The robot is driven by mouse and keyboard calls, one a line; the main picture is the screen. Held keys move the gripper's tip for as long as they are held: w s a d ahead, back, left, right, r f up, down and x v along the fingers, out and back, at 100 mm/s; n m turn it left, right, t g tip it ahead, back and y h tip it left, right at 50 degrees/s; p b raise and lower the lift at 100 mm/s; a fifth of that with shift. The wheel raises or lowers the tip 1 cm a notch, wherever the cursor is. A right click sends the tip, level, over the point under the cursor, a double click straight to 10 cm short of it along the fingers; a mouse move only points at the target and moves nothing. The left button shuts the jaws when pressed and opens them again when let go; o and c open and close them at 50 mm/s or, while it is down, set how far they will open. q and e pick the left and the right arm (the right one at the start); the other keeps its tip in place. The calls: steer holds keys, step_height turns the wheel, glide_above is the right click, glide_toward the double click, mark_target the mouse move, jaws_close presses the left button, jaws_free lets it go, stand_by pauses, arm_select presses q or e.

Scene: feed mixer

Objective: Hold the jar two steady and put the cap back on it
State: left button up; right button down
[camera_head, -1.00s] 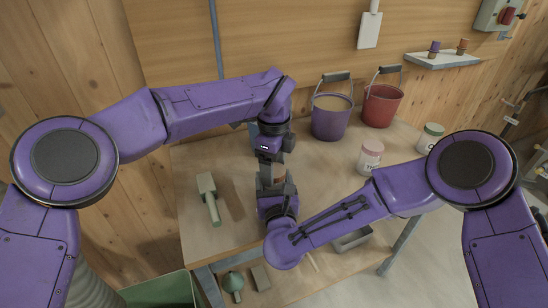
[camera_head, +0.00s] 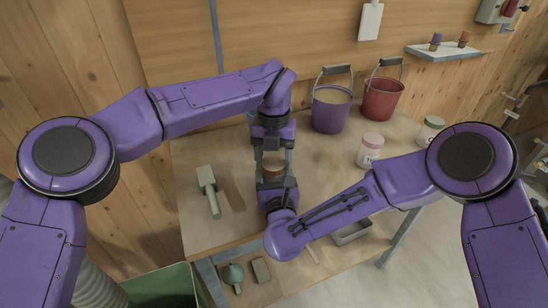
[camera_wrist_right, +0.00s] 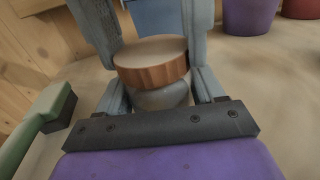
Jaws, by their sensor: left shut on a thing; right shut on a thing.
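The brown cap (camera_wrist_right: 152,60) sits at the mouth of the pale jar (camera_wrist_right: 160,97) in the right wrist view, slightly tilted in the picture. I cannot tell whether it is fully seated. My left gripper (camera_head: 273,160) reaches down from above, its fingers shut on either side of the cap, which also shows in the head view (camera_head: 273,169). My right gripper (camera_head: 275,182) is below it, shut on the jar from the near side. Most of the jar is hidden by the fingers and palm.
A pink-lidded jar (camera_head: 370,150) and a green-lidded jar (camera_head: 430,131) stand to the right. A purple bucket (camera_head: 331,111) and a red bucket (camera_head: 382,100) stand behind. A green-handled tool (camera_head: 209,189) lies left of the grippers. A metal tray (camera_head: 352,232) is near the front edge.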

arm_select(q)
steer(key=m, duration=0.7)
steer(key=shift+m, duration=0.3)
steer(key=o, duration=1.2)
steer(key=shift+o, duration=0.2)
step_height(320, 180, up, 12)
arm_select(e)
steer(key=shift+c, duration=0.3)
jaws_free()
